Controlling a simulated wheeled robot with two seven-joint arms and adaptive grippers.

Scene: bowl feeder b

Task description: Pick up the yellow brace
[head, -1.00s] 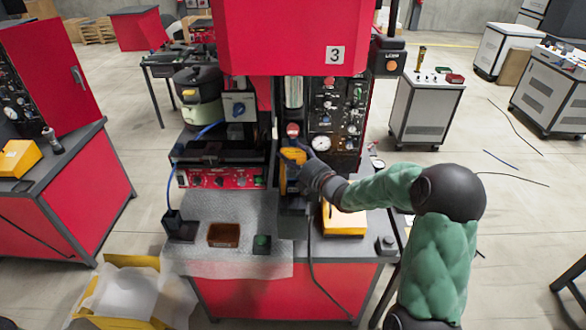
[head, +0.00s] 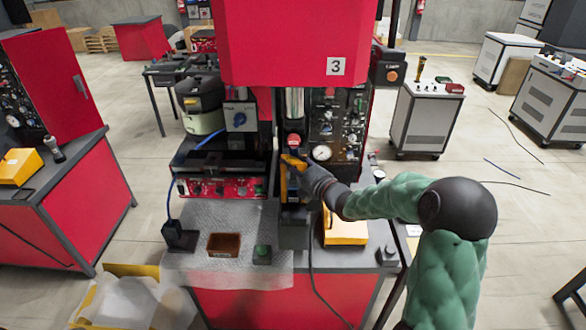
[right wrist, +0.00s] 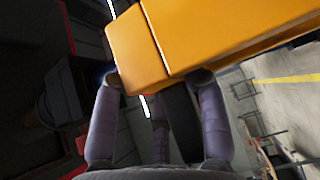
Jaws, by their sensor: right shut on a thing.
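The yellow brace (head: 293,162) is in front of the machine's panel in the head view, just below a red button. My right gripper (head: 305,174) is shut on it. In the right wrist view the brace (right wrist: 215,35) is a large orange-yellow block with a dark seam across the top. The fingers of my right gripper (right wrist: 155,85) are against its lower edge. In the head view my fingers hide part of the brace, and I cannot tell whether its lower end touches the dark fixture below. My left gripper is not in view.
A yellow box (head: 345,232) stands on the bench right of the dark fixture (head: 294,234). A brown tray (head: 224,245) and a green button box (head: 262,254) are on the mat (head: 200,268) to the left. A gauge panel (head: 338,125) is close behind my right gripper. A cable hangs over the front edge.

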